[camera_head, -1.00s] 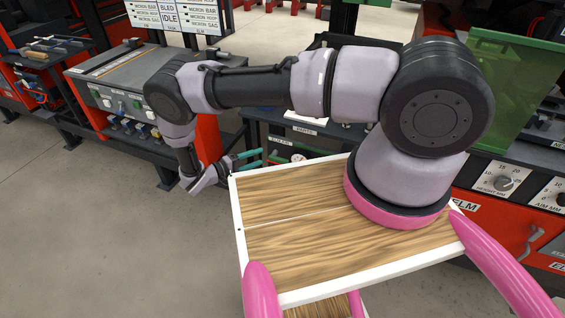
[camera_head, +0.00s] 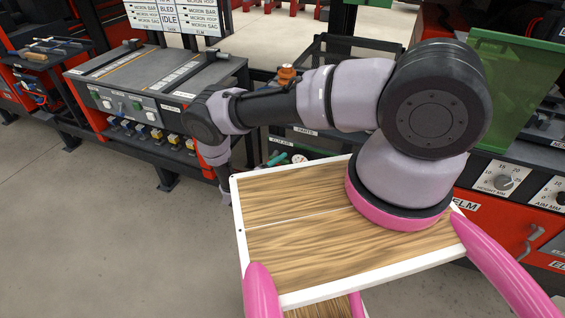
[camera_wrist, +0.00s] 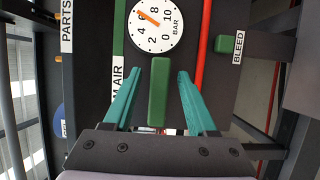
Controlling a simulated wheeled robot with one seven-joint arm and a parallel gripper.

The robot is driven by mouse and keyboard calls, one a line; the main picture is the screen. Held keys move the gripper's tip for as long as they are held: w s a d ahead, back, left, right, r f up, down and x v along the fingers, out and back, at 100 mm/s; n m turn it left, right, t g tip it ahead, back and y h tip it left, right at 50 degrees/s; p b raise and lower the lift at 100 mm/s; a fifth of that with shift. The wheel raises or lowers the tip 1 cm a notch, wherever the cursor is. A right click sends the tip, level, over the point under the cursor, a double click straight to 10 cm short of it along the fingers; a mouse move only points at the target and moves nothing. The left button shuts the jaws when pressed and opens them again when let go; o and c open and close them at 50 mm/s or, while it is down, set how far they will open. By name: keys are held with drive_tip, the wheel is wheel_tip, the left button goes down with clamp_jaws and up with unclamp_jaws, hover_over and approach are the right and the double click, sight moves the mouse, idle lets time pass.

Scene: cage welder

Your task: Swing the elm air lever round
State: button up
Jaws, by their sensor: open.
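The elm air lever is a green bar (camera_wrist: 157,92) in the wrist view, standing upright in the picture below a gauge. A partly hidden label (camera_wrist: 118,88) reading "M AIR" is to its left. My gripper (camera_wrist: 170,70) is open, with a teal finger on each side of the lever. A gap shows on both sides, wider on the right. In the head view a teal finger of my gripper (camera_head: 277,158) shows beyond the wooden top; the lever cannot be made out there.
The white gauge (camera_wrist: 156,22) has an orange needle. A red pipe (camera_wrist: 202,60) runs to the right of the lever, and a green bleed button (camera_wrist: 222,43) is farther right. In the head view a grey control box (camera_head: 150,85) stands left of my arm.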

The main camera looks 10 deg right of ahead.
drive_tip(key=shift+w+d, duration=0.25)
drive_tip(key=shift+d, duration=0.15)
drive_tip(key=shift+c, duration=0.3)
clamp_jaws()
idle(1.0)
